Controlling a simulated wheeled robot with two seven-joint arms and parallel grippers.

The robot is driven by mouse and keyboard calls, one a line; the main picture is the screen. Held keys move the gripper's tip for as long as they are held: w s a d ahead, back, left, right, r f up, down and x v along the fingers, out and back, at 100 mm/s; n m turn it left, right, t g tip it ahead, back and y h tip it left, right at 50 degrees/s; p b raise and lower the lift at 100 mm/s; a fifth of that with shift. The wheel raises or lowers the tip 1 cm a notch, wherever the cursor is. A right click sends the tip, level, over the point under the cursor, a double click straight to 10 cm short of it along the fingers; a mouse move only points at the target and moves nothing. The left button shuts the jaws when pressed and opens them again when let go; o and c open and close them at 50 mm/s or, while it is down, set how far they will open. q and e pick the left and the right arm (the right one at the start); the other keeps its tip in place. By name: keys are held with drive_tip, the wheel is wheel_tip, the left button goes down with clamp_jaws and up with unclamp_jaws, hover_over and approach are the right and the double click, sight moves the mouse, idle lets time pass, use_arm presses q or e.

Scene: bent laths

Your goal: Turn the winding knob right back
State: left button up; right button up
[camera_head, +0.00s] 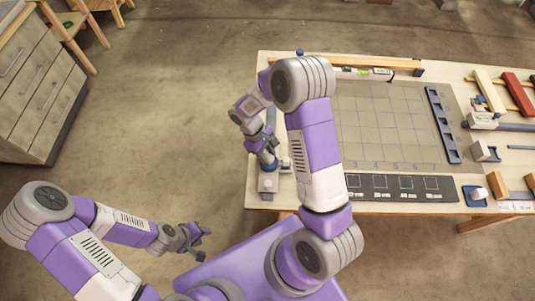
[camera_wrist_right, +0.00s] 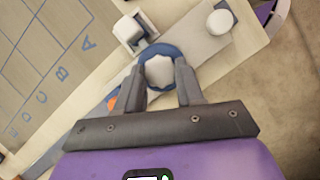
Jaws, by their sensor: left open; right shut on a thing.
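The winding knob (camera_wrist_right: 159,69) looks like a pale lobed knob inside a blue ring, seen in the right wrist view. It sits on a pale grey fixture (camera_wrist_right: 197,38), which shows in the head view at the table's front left corner (camera_head: 268,183). My right gripper (camera_wrist_right: 160,83) is shut on the knob, one finger on each side. In the head view my right gripper (camera_head: 268,162) points down over the fixture and mostly hides the knob. My left gripper (camera_head: 198,240) is open and empty, off the table at the lower left.
A gridded mat (camera_head: 385,120) covers the middle of the table (camera_head: 268,215), with a dark slotted strip (camera_head: 400,197) in front and a blue rack (camera_head: 443,125) on its right. A spirit level (camera_head: 365,74) lies behind. Blocks and tools crowd the right end. Drawers (camera_head: 38,85) stand far left.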

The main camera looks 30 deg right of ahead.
drive_tip(key=n+h+b, duration=0.1)
drive_tip(key=n, duration=0.2)
drive_tip(key=n+t, duration=0.1)
drive_tip(key=n, duration=0.2)
drive_tip(key=shift+s+a+n+t+h+b, duration=0.2)
drive_tip(key=shift+n+t+h+b, duration=0.1)
drive_tip(key=shift+h+b, duration=0.1)
drive_tip(key=n+t+b, duration=0.1)
drive_tip(key=n, duration=0.1)
drive_tip(key=n+t+b, duration=0.1)
drive_tip(key=n, duration=0.2)
drive_tip(key=shift+s, duration=0.2)
drive_tip(key=shift+n, duration=0.3)
drive_tip(key=o, duration=1)
drive_tip(key=shift+o, duration=0.2)
drive_tip(key=p+v, duration=0.1)
drive_tip(key=v, duration=0.6)
drive_tip(key=shift+a+r, duration=0.2)
drive_tip(key=shift+a, duration=0.1)
drive_tip(key=shift+s, duration=0.1)
